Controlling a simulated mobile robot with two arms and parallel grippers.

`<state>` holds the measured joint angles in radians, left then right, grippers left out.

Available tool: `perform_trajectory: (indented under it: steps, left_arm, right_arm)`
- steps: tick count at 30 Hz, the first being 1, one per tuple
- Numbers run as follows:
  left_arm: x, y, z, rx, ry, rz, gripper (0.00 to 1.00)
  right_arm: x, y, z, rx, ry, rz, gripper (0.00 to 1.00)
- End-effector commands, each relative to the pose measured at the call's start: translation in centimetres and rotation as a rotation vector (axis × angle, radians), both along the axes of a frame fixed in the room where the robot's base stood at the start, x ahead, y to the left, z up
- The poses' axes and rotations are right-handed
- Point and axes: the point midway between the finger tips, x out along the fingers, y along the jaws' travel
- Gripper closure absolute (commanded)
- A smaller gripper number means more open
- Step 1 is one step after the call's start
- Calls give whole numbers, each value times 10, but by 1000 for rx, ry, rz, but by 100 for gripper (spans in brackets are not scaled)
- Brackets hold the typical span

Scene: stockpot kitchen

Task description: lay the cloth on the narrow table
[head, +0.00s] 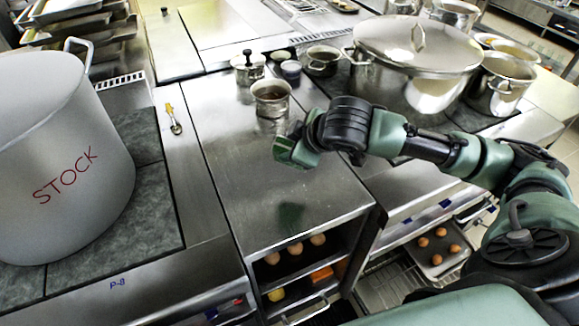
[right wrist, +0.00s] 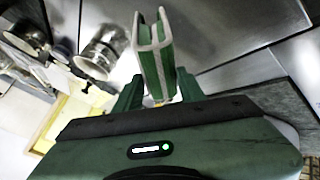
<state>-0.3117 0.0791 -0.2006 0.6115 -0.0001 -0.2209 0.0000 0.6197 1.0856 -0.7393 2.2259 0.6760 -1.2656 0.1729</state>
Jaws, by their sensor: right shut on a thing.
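My right gripper (head: 303,140) is shut on a folded green cloth (head: 287,152). In the right wrist view the cloth (right wrist: 152,62) stands out between the two fingers (right wrist: 158,95), green with pale edges. The gripper holds it above the narrow steel table (head: 235,170), and a dark green reflection shows on the bare top below. The cloth looks clear of the top. My left gripper is not in view.
A large pot marked STOCK (head: 65,160) stands left of the table. A small pot (head: 270,99) and several small containers sit at the table's back. A big lidded pot (head: 415,65) is at right. The table's front top is clear, above shelves with eggs (head: 295,249).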

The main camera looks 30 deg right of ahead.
Motion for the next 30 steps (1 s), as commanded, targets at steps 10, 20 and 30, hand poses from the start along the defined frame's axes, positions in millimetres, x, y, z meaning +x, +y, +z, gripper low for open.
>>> perform_trajectory:
  steps: [10,20,30]
  left_arm:
    - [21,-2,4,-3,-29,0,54]
    - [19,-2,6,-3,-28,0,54]
    - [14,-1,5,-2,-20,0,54]
  right_arm:
    - [0,0,-47,1,0,-1,100]
    - [0,0,-86,1,-1,0,100]
    - [0,0,-89,1,-1,1,100]
